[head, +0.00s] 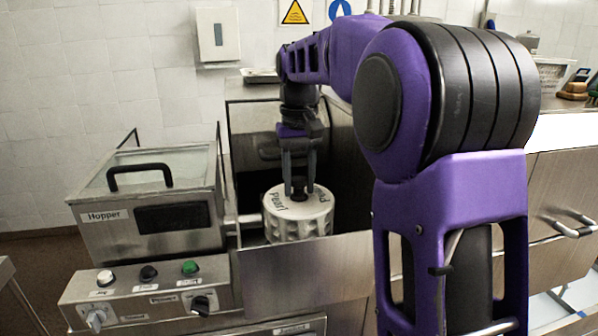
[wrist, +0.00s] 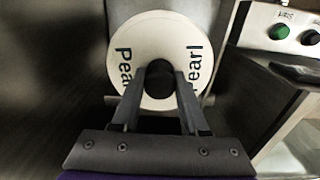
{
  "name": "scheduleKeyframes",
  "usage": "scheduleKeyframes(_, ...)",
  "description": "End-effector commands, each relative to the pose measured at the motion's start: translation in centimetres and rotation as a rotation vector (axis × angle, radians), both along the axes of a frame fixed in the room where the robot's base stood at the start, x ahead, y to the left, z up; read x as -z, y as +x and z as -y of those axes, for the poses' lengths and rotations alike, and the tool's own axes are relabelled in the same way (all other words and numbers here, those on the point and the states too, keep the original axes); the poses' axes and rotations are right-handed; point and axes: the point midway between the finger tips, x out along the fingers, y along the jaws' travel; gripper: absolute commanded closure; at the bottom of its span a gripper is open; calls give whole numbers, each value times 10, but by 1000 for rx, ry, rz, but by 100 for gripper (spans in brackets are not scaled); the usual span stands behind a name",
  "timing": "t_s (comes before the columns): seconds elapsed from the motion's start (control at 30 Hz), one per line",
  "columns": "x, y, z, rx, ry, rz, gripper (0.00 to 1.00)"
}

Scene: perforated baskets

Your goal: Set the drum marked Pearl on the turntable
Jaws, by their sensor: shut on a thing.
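The drum marked Pearl (head: 281,213) is white and round with a ribbed side and dark "Pearl" lettering on its top. In the head view it is upright inside an open steel bay to the right of the hopper machine. My gripper (head: 298,190) points down and is shut on the drum's dark centre knob. In the wrist view the drum (wrist: 143,32) lies between and beyond the fingers of my gripper (wrist: 159,85). I cannot tell whether the drum rests on something; its underside is hidden behind the steel front panel. No turntable can be made out.
The hopper (head: 150,200) with a black-handled lid stands left of the bay. Its control panel (head: 150,295) has several buttons and knobs. The steel front panel (head: 300,275) and the bay's dark walls stand close around the drum. A counter with a basket (head: 553,75) is at right.

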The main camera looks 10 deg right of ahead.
Motion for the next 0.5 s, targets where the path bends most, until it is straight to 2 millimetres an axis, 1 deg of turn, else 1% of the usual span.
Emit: scheduleKeyframes(0.5,23,31,0,0,1,3,100)
